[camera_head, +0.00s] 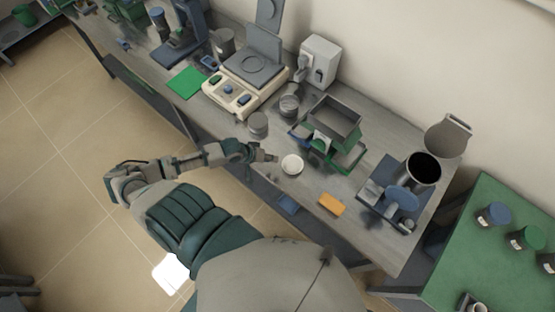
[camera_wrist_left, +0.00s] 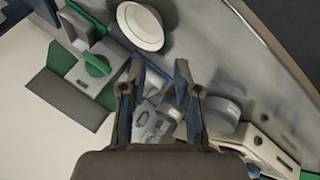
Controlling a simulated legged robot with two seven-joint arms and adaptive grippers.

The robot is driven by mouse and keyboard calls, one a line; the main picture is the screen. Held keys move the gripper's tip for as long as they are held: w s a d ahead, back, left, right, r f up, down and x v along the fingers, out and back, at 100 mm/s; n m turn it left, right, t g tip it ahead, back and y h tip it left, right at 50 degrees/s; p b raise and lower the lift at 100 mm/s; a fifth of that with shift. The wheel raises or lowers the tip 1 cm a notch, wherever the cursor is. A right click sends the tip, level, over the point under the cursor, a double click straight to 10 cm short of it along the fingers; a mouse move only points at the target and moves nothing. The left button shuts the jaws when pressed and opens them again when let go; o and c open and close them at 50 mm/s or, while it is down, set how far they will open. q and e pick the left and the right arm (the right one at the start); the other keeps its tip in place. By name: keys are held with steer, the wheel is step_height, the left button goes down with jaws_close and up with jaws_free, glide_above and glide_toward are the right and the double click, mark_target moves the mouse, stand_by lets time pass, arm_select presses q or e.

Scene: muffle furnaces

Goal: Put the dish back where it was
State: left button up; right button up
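The dish (camera_head: 292,164) is small, white and round. It sits on the grey workbench (camera_head: 313,190), near its front edge. My left gripper (camera_head: 268,156) is just left of the dish in the head view. In the left wrist view, the fingers (camera_wrist_left: 159,66) are apart with nothing held between them. The dish (camera_wrist_left: 140,26) shows there beyond the fingertips, up and slightly left, and looks apart from them. My right gripper is not in view.
A grey tray (camera_head: 334,118) on a green and grey device stands behind the dish. A balance (camera_head: 245,80) and a round grey container (camera_head: 258,124) stand to the left. An orange block (camera_head: 332,204) lies to the right, and a dark-mouthed container (camera_head: 423,170) stands farther right.

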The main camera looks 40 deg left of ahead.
arm_select(q)
steer(key=v, duration=0.3)
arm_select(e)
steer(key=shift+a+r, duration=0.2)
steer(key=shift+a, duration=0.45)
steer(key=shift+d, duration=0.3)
